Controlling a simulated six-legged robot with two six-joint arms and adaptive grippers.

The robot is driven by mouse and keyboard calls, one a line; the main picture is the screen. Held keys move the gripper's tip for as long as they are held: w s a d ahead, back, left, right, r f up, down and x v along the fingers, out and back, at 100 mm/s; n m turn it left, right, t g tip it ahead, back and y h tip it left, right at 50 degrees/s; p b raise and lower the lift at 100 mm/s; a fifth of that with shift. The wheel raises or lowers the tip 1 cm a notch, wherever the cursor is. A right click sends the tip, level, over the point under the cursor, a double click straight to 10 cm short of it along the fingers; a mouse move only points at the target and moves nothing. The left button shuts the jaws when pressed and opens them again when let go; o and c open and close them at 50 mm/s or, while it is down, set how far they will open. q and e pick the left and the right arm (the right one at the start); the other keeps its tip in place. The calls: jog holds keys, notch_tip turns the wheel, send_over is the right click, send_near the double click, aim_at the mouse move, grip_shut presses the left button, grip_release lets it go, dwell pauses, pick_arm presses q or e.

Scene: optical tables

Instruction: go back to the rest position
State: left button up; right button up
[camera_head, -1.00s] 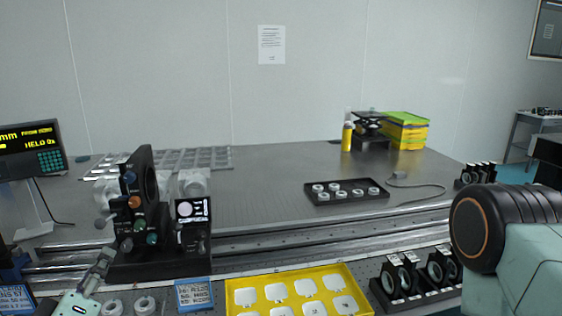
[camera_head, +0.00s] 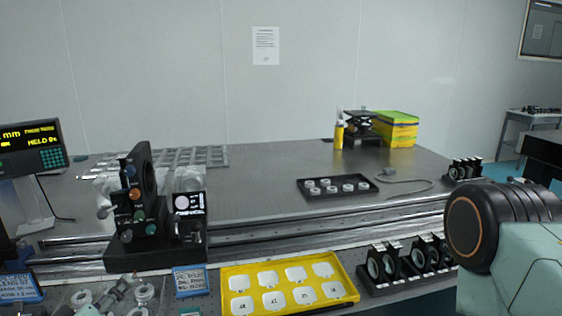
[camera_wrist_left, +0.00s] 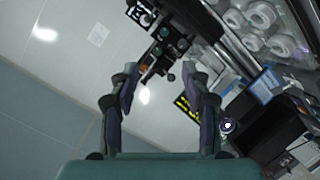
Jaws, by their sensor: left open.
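In the head view this mount (camera_head: 140,215) stands upright on the rail. My right arm's dark joint and pale green link fill the right side; the right gripper is out of view.
A yellow tray (camera_head: 226,293) with white squares lies at the front. Lens mounts (camera_head: 405,262) stand right of it. A black tray (camera_head: 338,196) with white rings sits behind the rails. A display (camera_head: 32,150) stands at left.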

pick_arm(q)
jog(key=s+d+f+m+g+h+b, duration=0.15)
jog(key=s+d+f+m+g, duration=0.3)
jog(key=s+f, duration=0.5)
jog(key=s+d+f+m+g+h+b, duration=0.1)
jog(key=s+d+f+m+g+b, duration=0.15)
jog(key=s+f+g, duration=0.7)
jog(key=s+d+f+m+b, duration=0.1)
jog(key=s+f+m, duration=0.1)
jog(key=s+f, duration=0.6)
notch_tip(320, 180, down, 4)
jog(key=shift+s+d+r+m+g, duration=0.1)
jog(key=shift+s+d+m+g, duration=0.05)
jog(key=shift+s+m+g, duration=0.2)
jog(key=shift+w, duration=0.15)
jog(key=shift+y, duration=0.25)
